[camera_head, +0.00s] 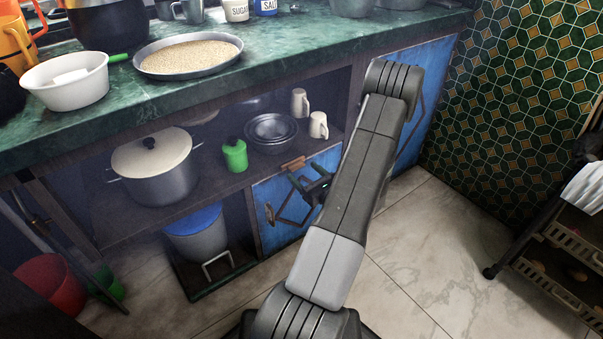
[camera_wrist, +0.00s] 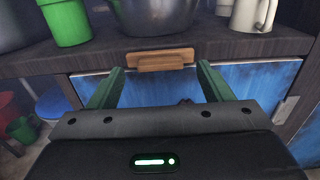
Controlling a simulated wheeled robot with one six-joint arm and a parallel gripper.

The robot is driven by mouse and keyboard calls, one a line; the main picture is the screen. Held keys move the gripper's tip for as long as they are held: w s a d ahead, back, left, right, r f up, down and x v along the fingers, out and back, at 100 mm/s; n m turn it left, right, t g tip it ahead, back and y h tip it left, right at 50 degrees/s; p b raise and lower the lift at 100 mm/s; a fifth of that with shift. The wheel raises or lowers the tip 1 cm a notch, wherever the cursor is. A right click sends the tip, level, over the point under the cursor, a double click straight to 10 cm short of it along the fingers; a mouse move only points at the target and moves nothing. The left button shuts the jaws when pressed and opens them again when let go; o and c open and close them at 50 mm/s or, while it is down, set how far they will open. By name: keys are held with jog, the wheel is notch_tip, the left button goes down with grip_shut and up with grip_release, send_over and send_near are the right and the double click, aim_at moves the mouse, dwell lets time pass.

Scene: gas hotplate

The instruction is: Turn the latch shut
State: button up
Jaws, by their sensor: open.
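The latch (camera_wrist: 160,61) is a small wooden block lying roughly level on the dark shelf edge, at the top of the blue cabinet door (camera_wrist: 240,80). It also shows in the head view (camera_head: 292,163), just above the door (camera_head: 268,203). My gripper (camera_wrist: 160,70) is open and empty. Its two green fingers stand apart, one to the left and one to the right of the latch in the wrist view. I cannot tell how deep the fingertips reach, and no contact shows. In the head view my gripper (camera_head: 306,180) is small and dark, in front of the door.
Above the door, the shelf holds a green canister (camera_head: 235,155), metal bowls (camera_head: 271,133), cream mugs (camera_head: 318,125) and a large lidded pot (camera_head: 154,167). A blue-lidded bin (camera_head: 196,233) stands left of the door.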

aim_at(295, 165)
jog(key=shift+x, duration=1.1)
jog(key=c, duration=1)
